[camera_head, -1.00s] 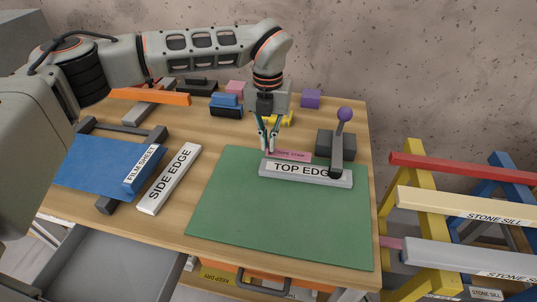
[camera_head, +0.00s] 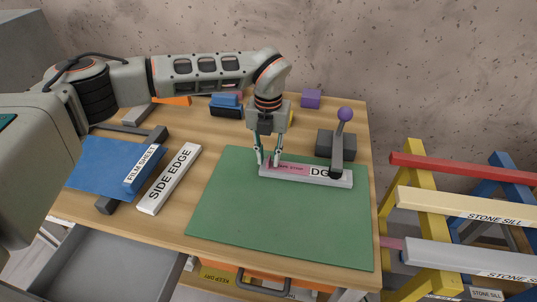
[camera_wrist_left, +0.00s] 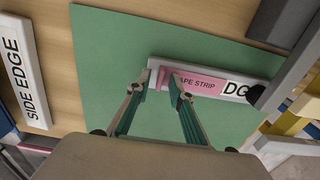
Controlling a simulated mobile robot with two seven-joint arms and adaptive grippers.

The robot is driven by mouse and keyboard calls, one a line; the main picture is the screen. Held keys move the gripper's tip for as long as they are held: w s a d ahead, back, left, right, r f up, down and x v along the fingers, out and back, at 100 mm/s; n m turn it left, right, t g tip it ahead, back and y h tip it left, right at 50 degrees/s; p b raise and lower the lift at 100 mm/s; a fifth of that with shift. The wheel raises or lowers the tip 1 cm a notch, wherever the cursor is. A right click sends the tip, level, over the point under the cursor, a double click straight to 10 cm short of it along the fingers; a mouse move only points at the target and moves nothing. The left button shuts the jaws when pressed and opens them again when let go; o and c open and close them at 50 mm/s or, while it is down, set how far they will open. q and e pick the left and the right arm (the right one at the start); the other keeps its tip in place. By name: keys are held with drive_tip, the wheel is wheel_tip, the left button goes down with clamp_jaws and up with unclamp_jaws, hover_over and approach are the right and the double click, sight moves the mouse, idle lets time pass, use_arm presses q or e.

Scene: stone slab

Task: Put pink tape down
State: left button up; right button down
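In the left wrist view the pink tape strip (camera_wrist_left: 205,85) covers most of the label on the bar (camera_wrist_left: 238,90), leaving "DG" showing. My left gripper (camera_head: 267,163) is at the bar's left end with its fingers spread. In the wrist view the left gripper (camera_wrist_left: 155,84) has its fingertips apart, with the strip's left end between and under them. Whether a finger touches the strip is unclear. My right gripper is not in view.
A green mat (camera_head: 275,220) lies under the bar, with clear room in front. The "SIDE EDGE" bar (camera_head: 160,195) and blue film sheet (camera_head: 95,165) lie left.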

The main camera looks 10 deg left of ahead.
use_arm(q)
drive_tip(key=shift+r, duration=0.15)
wheel_tip(320, 180, up, 12)
idle(0.7)
drive_tip(key=shift+s, duration=0.1)
